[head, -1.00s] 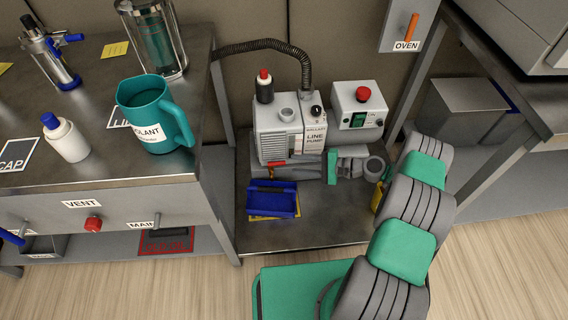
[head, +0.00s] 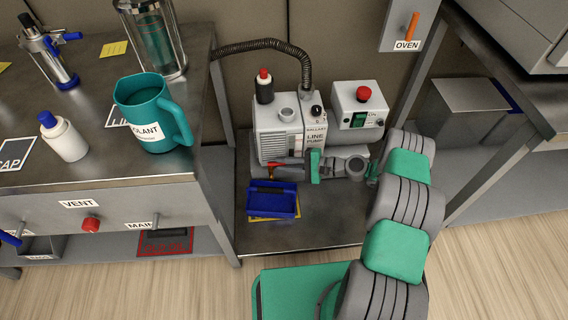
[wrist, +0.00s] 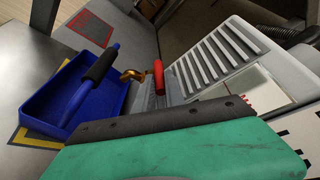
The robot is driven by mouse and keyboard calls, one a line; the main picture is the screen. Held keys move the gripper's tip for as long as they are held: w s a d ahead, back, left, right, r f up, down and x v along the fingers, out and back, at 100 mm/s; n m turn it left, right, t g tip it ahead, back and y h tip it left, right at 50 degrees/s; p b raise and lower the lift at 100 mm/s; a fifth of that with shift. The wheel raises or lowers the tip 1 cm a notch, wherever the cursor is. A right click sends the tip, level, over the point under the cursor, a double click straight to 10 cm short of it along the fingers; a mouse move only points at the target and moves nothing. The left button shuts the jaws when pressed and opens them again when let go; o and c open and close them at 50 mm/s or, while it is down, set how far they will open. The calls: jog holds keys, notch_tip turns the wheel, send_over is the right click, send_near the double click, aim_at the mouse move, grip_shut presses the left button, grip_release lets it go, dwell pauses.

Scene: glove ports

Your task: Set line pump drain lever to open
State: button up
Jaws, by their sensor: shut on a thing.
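The line pump (head: 280,135) is a pale grey unit on the low shelf, with a black bottle with a red cap on top. In the wrist view the red lever (wrist: 158,76) stands next to a brass fitting (wrist: 132,75), just past the dark edge of my gripper's finger. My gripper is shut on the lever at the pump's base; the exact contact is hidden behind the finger.
A blue tray (head: 272,212) holding a blue-and-black handled tool (wrist: 90,85) sits in front of the pump. A grey box with a red button (head: 363,94) stands right of it. The bench (head: 100,190) is left, a table leg (head: 465,170) right.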

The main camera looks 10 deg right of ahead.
aim_at(273, 166)
jog(key=shift+s+r+t+p, duration=0.1)
jog(key=shift+s+t+p, duration=0.05)
jog(key=shift+t+p, duration=0.2)
grip_shut()
jog(key=s+a+m+t+h+p, duration=0.1)
jog(key=m+t+h, duration=0.2)
jog(key=s+m+t+h+p, duration=0.1)
jog(key=m+t+h, duration=0.2)
jog(key=m, duration=0.1)
jog(key=s+a+m+t+h+p, duration=0.1)
jog(key=m+t+h+p, duration=0.1)
jog(key=m+t+h, duration=0.1)
jog(key=shift+s+a+f+m+h, duration=0.2)
jog(key=shift+s+a+m+h, duration=0.15)
jog(key=shift+h, duration=0.15)
jog(key=m+h, duration=0.1)
jog(key=h, duration=0.1)
jog(key=a+m+t+h+b, duration=0.1)
jog(key=m+h, duration=0.1)
jog(key=shift+s+h, duration=0.15)
jog(key=shift+h, duration=0.15)
jog(key=shift+r+m, duration=0.1)
jog(key=shift+m, duration=0.15)
jog(key=o, duration=0.7)
grip_release()
jog(key=shift+o, duration=0.2)
